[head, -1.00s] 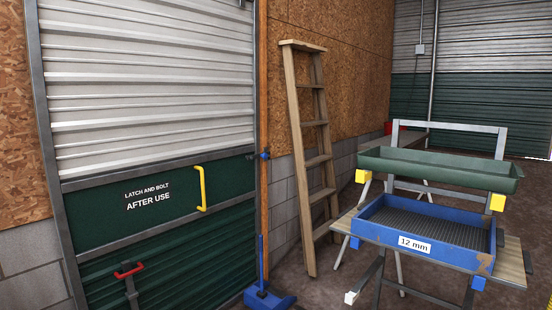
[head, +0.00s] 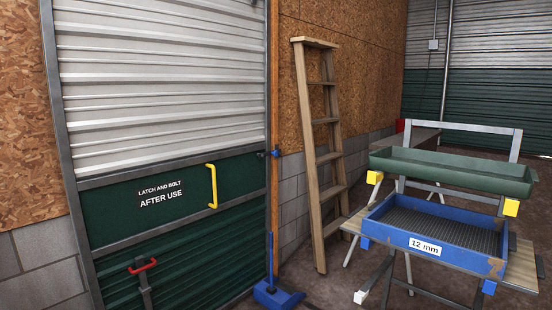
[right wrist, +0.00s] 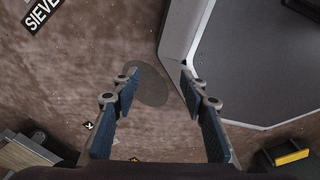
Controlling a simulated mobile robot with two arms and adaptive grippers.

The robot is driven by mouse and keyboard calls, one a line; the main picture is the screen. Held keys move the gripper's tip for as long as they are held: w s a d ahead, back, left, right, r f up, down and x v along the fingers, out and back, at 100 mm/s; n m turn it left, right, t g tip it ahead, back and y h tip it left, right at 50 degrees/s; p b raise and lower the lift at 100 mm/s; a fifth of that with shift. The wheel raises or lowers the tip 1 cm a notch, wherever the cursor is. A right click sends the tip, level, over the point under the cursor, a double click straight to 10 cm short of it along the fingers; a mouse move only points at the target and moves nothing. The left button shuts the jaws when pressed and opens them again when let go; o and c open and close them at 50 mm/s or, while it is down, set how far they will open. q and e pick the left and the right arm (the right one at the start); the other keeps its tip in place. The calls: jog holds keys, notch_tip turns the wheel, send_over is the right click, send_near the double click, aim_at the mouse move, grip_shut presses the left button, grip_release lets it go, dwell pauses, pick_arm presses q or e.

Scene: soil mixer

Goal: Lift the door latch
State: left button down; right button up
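The door (head: 170,111) stands shut at the left of the head view, with white ribbed metal above and green panels below. A small blue latch piece (head: 276,153) sits at its right edge, against the orange post. A yellow pull handle (head: 212,187) and a sign reading "LATCH AND BOLT AFTER USE" (head: 161,193) are on the green band. A red-handled bolt (head: 143,266) is lower left. My right gripper (right wrist: 160,76) is open and empty in the right wrist view, above brown floor, with no door part between its fingers. My left gripper is not in view.
A wooden ladder (head: 322,150) leans on the wall right of the door. A blue base with an upright rod (head: 274,293) stands by the door's foot. A sieve stand with a blue 12 mm tray (head: 381,212) and green trough (head: 452,169) is at right.

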notch_tip(320, 180, up, 12)
jog(key=p, duration=1.1)
jog(key=shift+w+r, duration=0.2)
